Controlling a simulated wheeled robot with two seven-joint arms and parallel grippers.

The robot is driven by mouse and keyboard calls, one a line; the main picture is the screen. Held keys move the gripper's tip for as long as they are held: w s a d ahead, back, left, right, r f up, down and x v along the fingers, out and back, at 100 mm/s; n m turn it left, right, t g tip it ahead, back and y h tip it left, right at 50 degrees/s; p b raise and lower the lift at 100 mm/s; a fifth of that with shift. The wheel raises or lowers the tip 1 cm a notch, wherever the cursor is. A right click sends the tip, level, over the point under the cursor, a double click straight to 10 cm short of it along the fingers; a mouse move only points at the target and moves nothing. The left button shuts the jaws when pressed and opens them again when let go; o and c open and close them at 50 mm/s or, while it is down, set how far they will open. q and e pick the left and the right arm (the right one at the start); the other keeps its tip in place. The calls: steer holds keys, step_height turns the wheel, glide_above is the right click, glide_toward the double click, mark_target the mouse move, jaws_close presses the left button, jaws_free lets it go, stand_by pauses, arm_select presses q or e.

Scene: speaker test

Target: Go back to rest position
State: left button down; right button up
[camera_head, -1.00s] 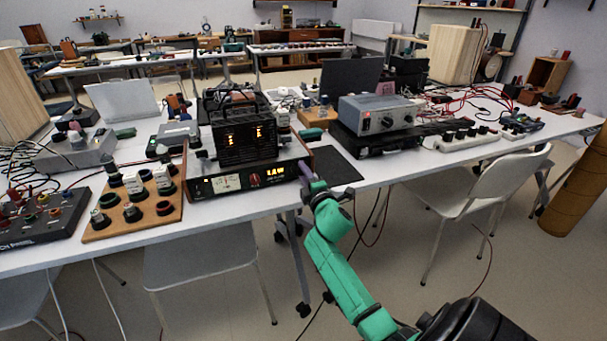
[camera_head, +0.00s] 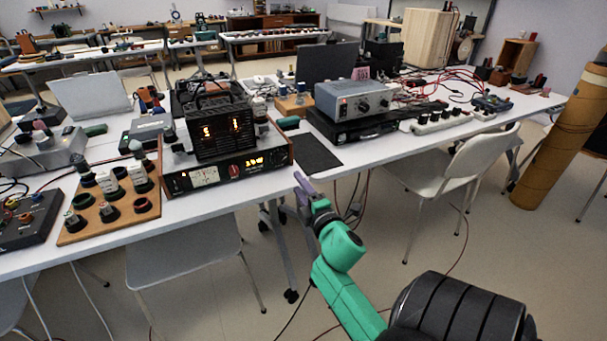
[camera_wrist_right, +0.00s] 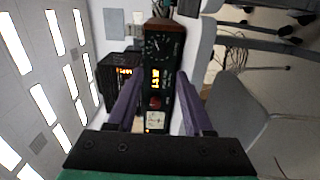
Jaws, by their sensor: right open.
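My right arm, green with a black link, reaches up from the bottom of the head view. Its purple-fingered right gripper (camera_head: 303,190) is in front of the table's front edge, just right of a wood-sided device with a lit display (camera_head: 228,171). In the right wrist view the two purple fingers (camera_wrist_right: 160,84) stand apart with nothing held between them. The lit device (camera_wrist_right: 156,80) shows beyond the gap, apart from the fingers as far as I can tell. My left gripper is in neither view.
The white table (camera_head: 205,212) carries a black unit with glowing digits (camera_head: 218,127), a wooden knob board (camera_head: 110,204) and a grey box (camera_head: 353,99). White chairs (camera_head: 468,170) (camera_head: 185,250) stand at its front. A brown column (camera_head: 560,130) is at right. Floor right of my arm is open.

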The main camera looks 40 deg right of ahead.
steer(key=shift+v, duration=1.15)
